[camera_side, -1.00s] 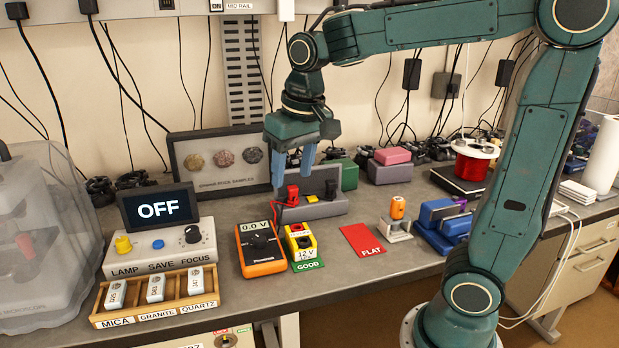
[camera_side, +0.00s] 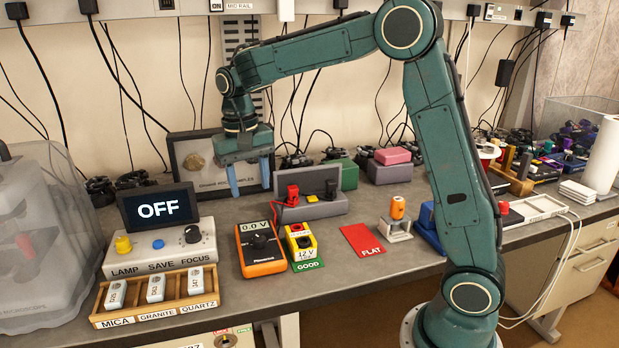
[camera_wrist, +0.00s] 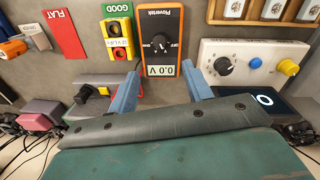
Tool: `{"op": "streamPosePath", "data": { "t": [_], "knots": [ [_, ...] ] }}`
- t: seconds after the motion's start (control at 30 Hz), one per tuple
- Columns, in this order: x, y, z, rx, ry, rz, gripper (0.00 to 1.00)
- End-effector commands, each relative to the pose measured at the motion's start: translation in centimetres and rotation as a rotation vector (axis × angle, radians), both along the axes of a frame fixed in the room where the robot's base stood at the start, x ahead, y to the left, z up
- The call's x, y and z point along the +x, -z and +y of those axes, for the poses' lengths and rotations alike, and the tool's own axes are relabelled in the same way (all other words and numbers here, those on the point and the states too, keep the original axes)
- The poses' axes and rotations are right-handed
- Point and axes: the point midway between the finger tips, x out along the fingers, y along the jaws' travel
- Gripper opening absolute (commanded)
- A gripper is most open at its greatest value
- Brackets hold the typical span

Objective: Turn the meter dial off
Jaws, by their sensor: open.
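The orange meter (camera_side: 261,250) lies on the bench in the side view, its screen reading 0.0 V. Its black dial (camera_side: 259,241) faces up. Which label the dial points to is hard to tell. My gripper (camera_side: 250,191) is open and empty, with blue fingers pointing down. It is above and behind the meter, apart from it. In the wrist view the meter lies beyond and between the fingertips (camera_wrist: 166,82).
A yellow 12 V battery (camera_side: 303,241) sits on the green GOOD mat right of the meter. A grey block with red and black plugs (camera_side: 322,209) stands behind it. The knob console (camera_side: 162,247) and sample rack (camera_side: 190,305) are at the left.

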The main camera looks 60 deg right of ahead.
Motion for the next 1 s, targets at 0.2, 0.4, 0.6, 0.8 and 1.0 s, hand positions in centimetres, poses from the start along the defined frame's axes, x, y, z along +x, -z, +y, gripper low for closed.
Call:
{"op": "streamPosePath", "data": {
  "t": [0.2, 0.4, 0.6, 0.8, 1.0],
  "knots": [
    [-0.1, 0.7, -0.1, 0.000, 0.000, 0.001, 0.50],
    [-0.2, 2.7, -0.1, 0.000, -0.002, 0.004, 0.50],
    [-0.3, 5.6, -0.3, 0.000, -0.001, 0.004, 0.50],
    [-0.4, 8.7, -0.4, 0.001, -0.002, 0.004, 0.50],
    [-0.5, 11.5, -0.6, 0.001, -0.001, 0.003, 0.50]
  ]
}}
